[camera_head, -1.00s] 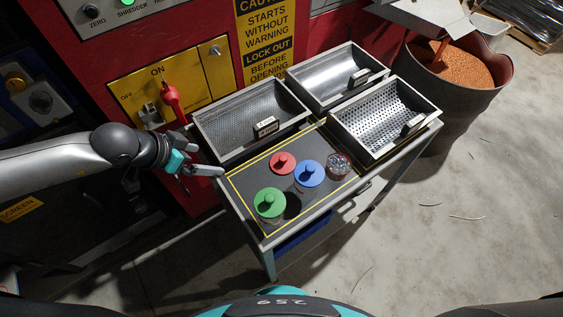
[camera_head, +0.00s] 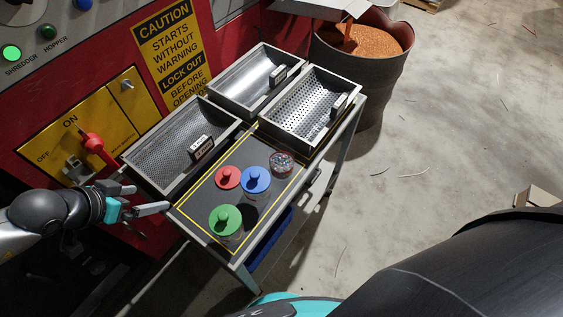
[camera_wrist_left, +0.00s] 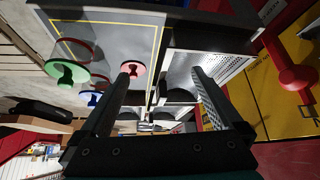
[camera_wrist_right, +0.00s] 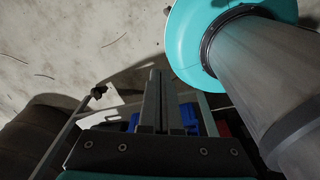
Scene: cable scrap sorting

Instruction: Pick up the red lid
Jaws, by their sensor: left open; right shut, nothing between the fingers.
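The red lid (camera_head: 228,177) with its round knob lies on the dark mat inside the yellow outline, beside the blue lid (camera_head: 256,180) and behind the green lid (camera_head: 225,220). In the left wrist view the red lid (camera_wrist_left: 131,68) shows beyond my left gripper, near one finger in the picture. My left gripper (camera_head: 152,200) is open and empty at the left edge of the table, apart from the lid. In the right wrist view my right gripper (camera_wrist_right: 158,85) is shut and empty, away from the lids.
An open jar (camera_head: 282,162) of small bits stands right of the blue lid. Three metal trays (camera_head: 182,150) fill the table's back. The machine with a red switch handle (camera_head: 97,146) stands close at left. A barrel of copper granules (camera_head: 362,60) is behind.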

